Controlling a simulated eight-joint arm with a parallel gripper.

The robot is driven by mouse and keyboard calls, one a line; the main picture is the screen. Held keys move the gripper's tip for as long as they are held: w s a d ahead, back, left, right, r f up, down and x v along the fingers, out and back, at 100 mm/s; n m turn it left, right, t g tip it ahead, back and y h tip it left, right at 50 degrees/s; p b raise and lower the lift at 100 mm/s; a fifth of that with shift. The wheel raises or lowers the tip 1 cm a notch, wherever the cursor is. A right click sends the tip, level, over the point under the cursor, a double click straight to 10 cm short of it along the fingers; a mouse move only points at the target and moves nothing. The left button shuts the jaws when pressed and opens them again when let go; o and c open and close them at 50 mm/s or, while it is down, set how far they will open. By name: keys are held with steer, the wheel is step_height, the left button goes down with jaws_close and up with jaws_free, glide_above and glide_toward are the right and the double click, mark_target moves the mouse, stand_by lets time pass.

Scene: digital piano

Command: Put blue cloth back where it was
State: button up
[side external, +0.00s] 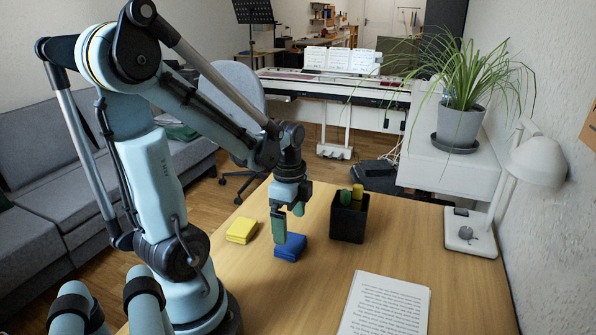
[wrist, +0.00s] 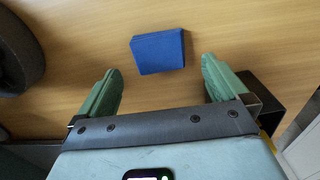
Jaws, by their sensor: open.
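The blue cloth (side external: 290,247) is folded into a small block and lies on the wooden table (side external: 285,307). In the wrist view the blue cloth (wrist: 158,52) lies ahead of and between the fingertips, apart from both. My gripper (side external: 288,226) is above the table close to the cloth, pointing down, and one finger hides part of the cloth in the side view. In the wrist view my gripper (wrist: 160,80) has its green fingers spread wide with nothing between them. A folded yellow cloth (side external: 242,230) lies to the left of the blue one.
A black open box (side external: 349,222) holding green and yellow items stands right of my gripper. A printed sheet (side external: 386,306) lies at the front right. A white lamp (side external: 475,235) stands at the right edge. Bare table lies between the cloths and the sheet.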

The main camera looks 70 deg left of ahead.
mark_target(290, 241)
step_height(290, 241, up, 7)
steer(key=w+d+n+t, duration=0.3)
steer(key=d+n, duration=0.1)
steer(key=d, duration=0.3)
steer(key=w+d+n+t, duration=0.2)
steer(key=d+n+t, duration=0.2)
steer(key=d, duration=0.3)
steer(key=shift+w+d+r+n, duration=0.15)
steer(key=shift+w+r+n, duration=0.25)
steer(key=shift+r+n, duration=0.1)
stand_by(0.8)
